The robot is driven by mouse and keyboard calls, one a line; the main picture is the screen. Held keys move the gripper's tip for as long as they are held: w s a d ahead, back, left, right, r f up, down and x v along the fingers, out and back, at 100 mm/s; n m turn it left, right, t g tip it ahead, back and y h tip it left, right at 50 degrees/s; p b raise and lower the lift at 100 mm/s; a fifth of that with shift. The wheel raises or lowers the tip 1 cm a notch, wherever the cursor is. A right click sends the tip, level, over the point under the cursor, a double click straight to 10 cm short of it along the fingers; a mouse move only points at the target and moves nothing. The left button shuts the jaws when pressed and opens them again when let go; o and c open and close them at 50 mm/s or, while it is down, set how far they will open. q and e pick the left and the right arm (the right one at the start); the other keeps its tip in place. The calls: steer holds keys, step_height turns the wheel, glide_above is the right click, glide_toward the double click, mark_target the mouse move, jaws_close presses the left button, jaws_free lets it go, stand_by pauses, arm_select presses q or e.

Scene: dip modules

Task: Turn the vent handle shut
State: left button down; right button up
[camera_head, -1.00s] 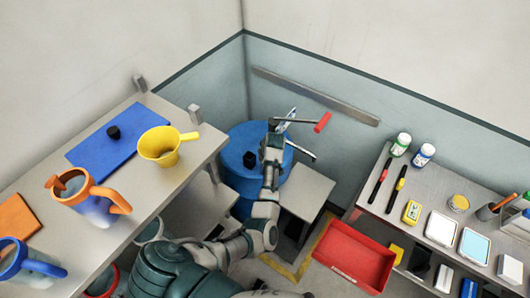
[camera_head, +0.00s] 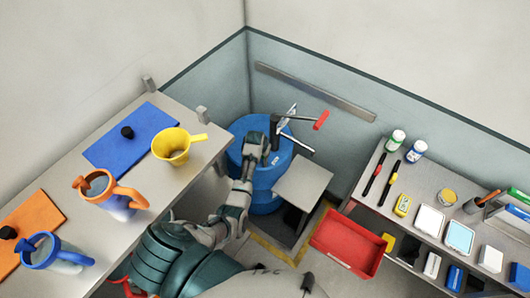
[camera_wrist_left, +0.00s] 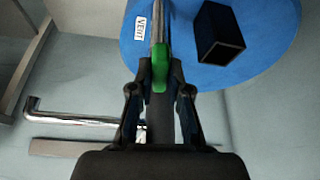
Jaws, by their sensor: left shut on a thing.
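The blue drum (camera_head: 262,196) stands in the corner, partly covered by my left arm. The vent handle (camera_wrist_left: 160,68) is a green lever in the left wrist view, on the drum top beside a white VENT label (camera_wrist_left: 146,26). My left gripper (camera_wrist_left: 160,92) is shut on the green handle, one finger on each side of it. In the head view my left gripper (camera_head: 256,146) is over the drum top and the handle is hidden. A black hollow square fitting (camera_wrist_left: 220,34) is to the right of the handle. My right gripper is not in view.
A pump with a crank and red grip (camera_head: 321,120) rises just behind my gripper. A metal pipe (camera_wrist_left: 70,118) shows in the wrist view. A grey stand (camera_head: 303,184) is right of the drum. A bench (camera_head: 205,155) flanks the left, a red bin (camera_head: 347,244) the right.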

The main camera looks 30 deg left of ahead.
arm_select(q)
steer(key=shift+w+a+r+m+h, duration=0.1)
steer(key=shift+r+m+h, duration=0.1)
steer(key=shift+m, duration=0.3)
steer(key=shift+w+a+r+m+h, duration=0.1)
steer(key=shift+m+h, duration=0.1)
steer(key=shift+m, duration=0.3)
steer(key=shift+d, duration=0.1)
steer(key=c, duration=1.3)
jaws_free()
steer(key=shift+f, duration=0.1)
steer(key=shift+o, duration=0.9)
steer(key=shift+w+f, duration=0.15)
steer(key=shift+f, duration=0.1)
steer(key=shift+s+r, duration=0.2)
steer(key=shift+r, duration=0.15)
steer(key=v, duration=0.6)
steer(key=shift+s+r, duration=0.1)
steer(key=shift+r, duration=0.15)
